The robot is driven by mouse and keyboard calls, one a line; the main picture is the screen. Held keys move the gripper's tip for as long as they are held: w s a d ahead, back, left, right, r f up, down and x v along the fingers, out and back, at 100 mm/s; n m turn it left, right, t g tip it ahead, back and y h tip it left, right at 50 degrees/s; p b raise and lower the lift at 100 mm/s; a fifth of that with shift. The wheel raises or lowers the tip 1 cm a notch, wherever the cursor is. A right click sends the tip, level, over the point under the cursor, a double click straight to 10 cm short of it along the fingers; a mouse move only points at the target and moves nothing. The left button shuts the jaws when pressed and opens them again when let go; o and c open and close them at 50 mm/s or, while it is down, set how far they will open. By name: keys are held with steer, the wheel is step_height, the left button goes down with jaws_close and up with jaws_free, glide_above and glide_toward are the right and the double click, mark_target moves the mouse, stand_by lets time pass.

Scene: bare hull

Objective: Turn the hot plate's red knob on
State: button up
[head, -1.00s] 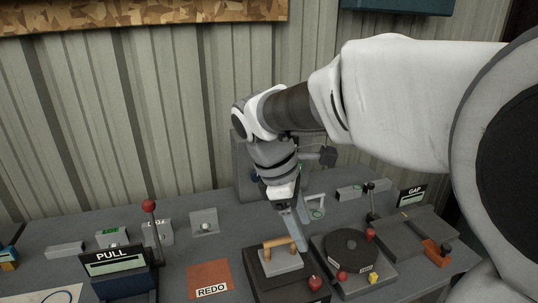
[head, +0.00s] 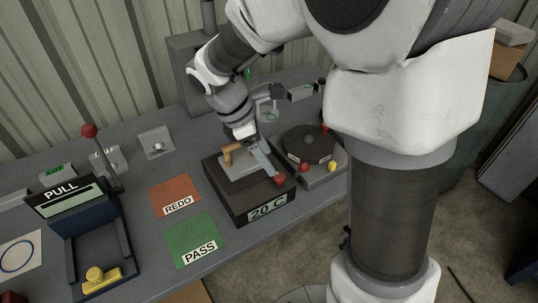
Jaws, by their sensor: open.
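The hot plate (head: 228,193) is a dark box on the bench with a front display reading "20 C". Its red knob (head: 280,180) sits at the top right front corner. A grey block with a wooden handle (head: 231,152) rests on its top. My gripper (head: 270,171) points down over the right side of the hot plate, its long grey fingers reaching to the red knob. The jaws are open. The fingers overlap the knob's upper left edge in this view; I cannot tell whether they touch it.
To the right stands a unit with a dark round disc (head: 309,143), a red knob and a yellow knob. A red REDO mat (head: 174,193) and a green PASS mat (head: 194,236) lie left. A PULL lever station (head: 88,230) stands further left.

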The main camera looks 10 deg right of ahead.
mark_target(279, 175)
steer(key=x, duration=0.6)
steer(key=shift+f+b, duration=0.25)
steer(key=shift+b, duration=0.15)
jaws_close()
